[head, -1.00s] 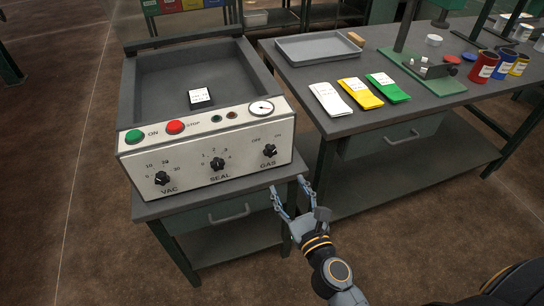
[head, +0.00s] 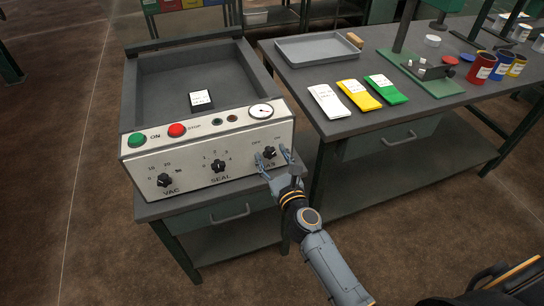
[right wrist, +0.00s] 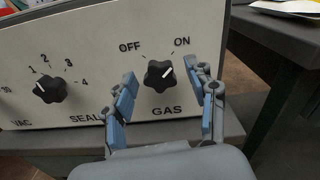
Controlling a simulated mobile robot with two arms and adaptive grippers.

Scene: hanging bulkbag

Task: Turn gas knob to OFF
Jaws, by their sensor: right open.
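The black gas knob (head: 269,152) is at the right end of the machine's white front panel (head: 200,172). In the right wrist view the gas knob (right wrist: 159,75) sits above the GAS label, with OFF at upper left and ON at upper right. Its white pointer line slants up and right, toward ON. My right gripper (head: 273,157) is open, with one finger on each side of the knob. In the right wrist view the open fingers (right wrist: 166,105) stand apart from the knob, left and right of it. My left gripper is not in view.
The seal knob (head: 218,165) and vac knob (head: 164,180) are left of the gas knob. A red stop button (head: 177,130) and green on button (head: 137,140) are above them. A workbench (head: 420,115) with pouches stands to the right.

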